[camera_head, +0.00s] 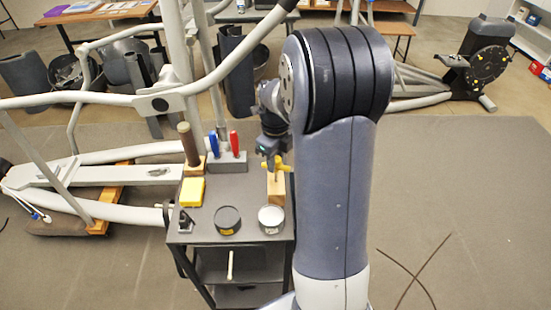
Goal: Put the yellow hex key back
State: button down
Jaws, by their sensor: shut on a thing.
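My gripper (270,155) is over the right back part of the small grey cart (190,235), partly hidden by my arm. It is shut on the yellow hex key (279,164), of which a yellow crosswise part shows just below the jaws. A wooden block (276,190) stands upright on the cart directly under the key. The key appears at the block's top; I cannot tell whether it sits in the block or only just above it.
A grey holder with a blue-handled (213,142) and a red-handled tool (234,142) stands left of my gripper. A yellow box (192,192), a dark round tin (227,219) and a light-topped tin (271,218) stand nearby. Elliptical frame bars (120,101) cross behind and left.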

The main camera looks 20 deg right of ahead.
jog(key=shift+f, duration=0.1)
jog(key=shift+f+b, duration=0.65)
jog(key=shift+f, duration=0.15)
jog(key=shift+f, duration=0.15)
jog(key=shift+f+b, duration=0.3)
jog(key=shift+f, duration=0.1)
jog(key=c, duration=1)
grip_release()
jog(key=shift+c, duration=0.2)
notch_tip(320, 180, up, 11)
jog(key=shift+f, duration=0.1)
